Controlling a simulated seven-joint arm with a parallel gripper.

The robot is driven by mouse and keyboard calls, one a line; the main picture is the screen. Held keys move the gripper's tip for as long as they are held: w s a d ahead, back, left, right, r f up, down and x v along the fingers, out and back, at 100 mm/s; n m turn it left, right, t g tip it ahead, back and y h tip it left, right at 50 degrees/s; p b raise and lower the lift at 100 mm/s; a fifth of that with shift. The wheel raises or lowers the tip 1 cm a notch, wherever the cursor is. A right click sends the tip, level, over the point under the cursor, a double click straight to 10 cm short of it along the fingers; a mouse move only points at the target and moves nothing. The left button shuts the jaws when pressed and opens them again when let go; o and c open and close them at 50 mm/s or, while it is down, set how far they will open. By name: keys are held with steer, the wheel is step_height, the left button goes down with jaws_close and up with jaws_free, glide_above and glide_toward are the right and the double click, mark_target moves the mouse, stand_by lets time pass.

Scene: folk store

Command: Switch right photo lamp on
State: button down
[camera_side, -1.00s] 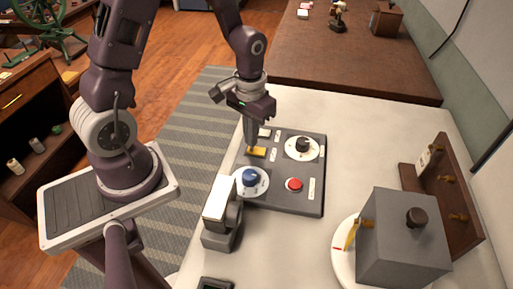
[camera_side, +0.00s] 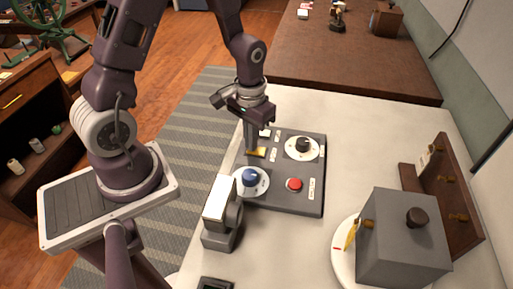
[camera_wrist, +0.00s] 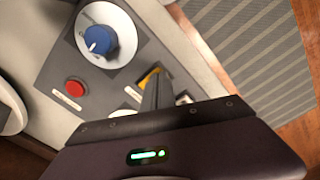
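A dark grey control panel (camera_side: 282,205) lies on the pale table. A yellow switch (camera_side: 259,152) sits near its left edge and also shows in the wrist view (camera_wrist: 148,77). My gripper (camera_side: 252,152) points down at this switch. Its fingers look shut together, with nothing seen between them, and the tips (camera_wrist: 153,78) are at or touching the switch, partly hiding it. A lamp-like grey device with a white face (camera_side: 220,199) stands at the panel's near left corner. I cannot tell whether it is lit, nor read the panel's labels.
The panel also has a blue knob (camera_side: 250,177), a red button (camera_side: 294,184) and a black knob (camera_side: 303,145). A grey box (camera_side: 400,240) stands on a round white base at the right, by a wooden peg rack (camera_side: 450,190). The table beyond the panel is clear.

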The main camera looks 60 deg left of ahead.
steer(key=shift+r, duration=3.45)
step_height(320, 180, up, 5)
steer(key=t, duration=0.1)
glide_above(250, 155)
steer(key=s+d+r+m+t, duration=0.1)
steer(key=s+d+r+t, duration=0.1)
steer(key=s+r, duration=0.3)
steer(key=s+d+r+m+t, duration=0.2)
steer(key=s+r, duration=0.4)
steer(key=s, duration=0.1)
steer(key=shift+s+d+r+t, duration=0.3)
steer(key=shift+s, duration=0.05)
